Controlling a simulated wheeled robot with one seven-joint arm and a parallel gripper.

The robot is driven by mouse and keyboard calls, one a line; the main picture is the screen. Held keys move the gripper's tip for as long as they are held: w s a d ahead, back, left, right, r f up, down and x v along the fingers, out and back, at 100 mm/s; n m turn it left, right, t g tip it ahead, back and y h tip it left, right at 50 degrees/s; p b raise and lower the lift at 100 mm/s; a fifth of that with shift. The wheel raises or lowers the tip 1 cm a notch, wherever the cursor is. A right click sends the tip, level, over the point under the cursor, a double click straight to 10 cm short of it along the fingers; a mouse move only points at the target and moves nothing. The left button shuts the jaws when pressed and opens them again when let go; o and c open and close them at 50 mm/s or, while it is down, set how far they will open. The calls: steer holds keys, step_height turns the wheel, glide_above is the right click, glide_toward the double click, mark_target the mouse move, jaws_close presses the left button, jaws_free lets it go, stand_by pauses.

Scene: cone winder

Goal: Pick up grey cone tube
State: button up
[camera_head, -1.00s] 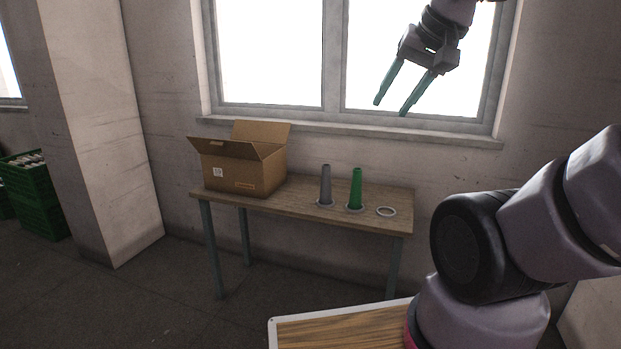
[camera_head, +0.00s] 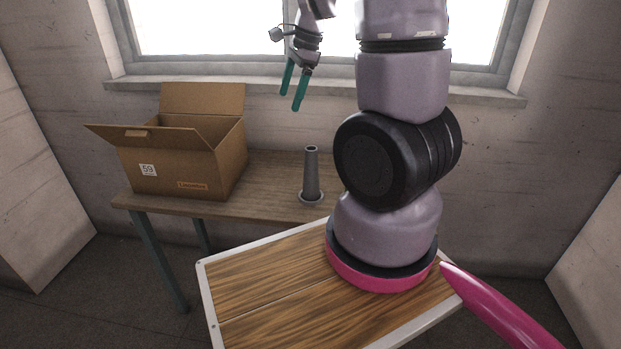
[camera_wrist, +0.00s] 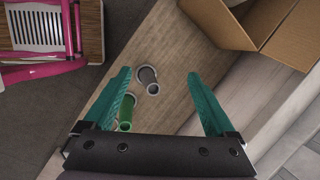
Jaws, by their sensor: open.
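The grey cone tube (camera_head: 311,175) stands upright on its round base on the wooden table (camera_head: 262,170). It also shows in the wrist view (camera_wrist: 150,81), roughly between my two fingers in the picture and close to the left one. My gripper (camera_head: 290,102) is open, with two teal fingers pointing down. It is empty and hangs well above the table, apart from the tube. In the wrist view my gripper (camera_wrist: 158,73) shows its fingers spread wide.
A green cone tube (camera_wrist: 126,112) stands beside the grey one in the wrist view; my arm hides it in the head view. An open cardboard box (camera_head: 190,168) stands on the table left of the grey tube. A wall and windowsill (camera_head: 200,84) lie behind.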

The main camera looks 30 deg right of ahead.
mark_target(314, 148)
steer(key=w+d+f+m+h, duration=0.1)
steer(key=d+f+m, duration=0.1)
steer(key=f, duration=0.2)
steer(key=w+d+f+m+g+h, duration=0.1)
steer(key=d+f+m, duration=0.1)
steer(key=f, duration=0.3)
steer(key=w+d+f+m+g, duration=0.1)
steer(key=d+f+m, duration=0.1)
steer(key=d+f, duration=0.1)
steer(key=shift+d+f+m+h, duration=0.15)
steer(key=shift+d+f+h, duration=0.05)
steer(key=shift+f, duration=0.25)
steer(key=shift+d+f+m+h, duration=0.15)
steer(key=shift+d+f+h, duration=0.05)
steer(key=shift+f, duration=0.25)
step_height(314, 148, down, 5)
steer(key=shift+s+d+r, duration=0.1)
steer(key=shift+a+f, duration=0.2)
steer(key=shift+f, duration=1.35)
steer(key=shift+a+f, duration=0.2)
steer(key=shift+f, duration=1.3)
jaws_close()
